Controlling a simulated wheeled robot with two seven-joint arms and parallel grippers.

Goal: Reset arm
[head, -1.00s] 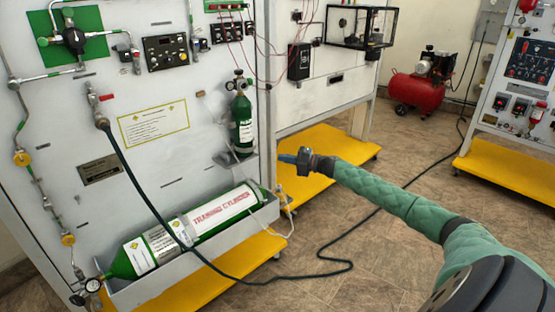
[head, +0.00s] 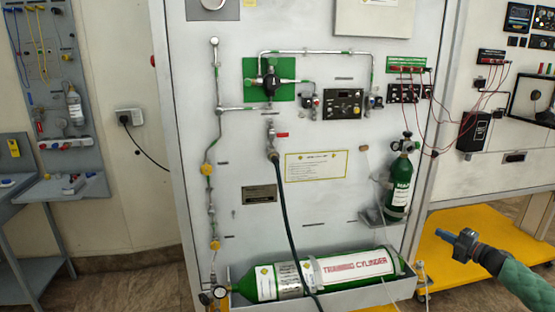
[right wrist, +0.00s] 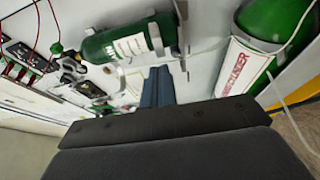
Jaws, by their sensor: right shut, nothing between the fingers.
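My right gripper (head: 462,241), at the end of my green-sleeved arm, shows at the lower right of the head view. Its blue fingers are shut together and empty, apart from the panel. They also show in the right wrist view (right wrist: 157,86). The white oxygen trainer panel (head: 330,225) stands to the left of the gripper. A small green cylinder (head: 400,186) is strapped upright on it, and it also shows in the right wrist view (right wrist: 118,43). The large training cylinder (head: 360,267) lies in a tray at the panel's foot. My left gripper is not in view.
A dark hose (head: 287,220) hangs from a valve with a red handle (head: 281,135). A yellow base (head: 450,262) lies behind the gripper. A grey-blue workstation (head: 60,100) stands at far left, with a wall socket (head: 130,117) beside it.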

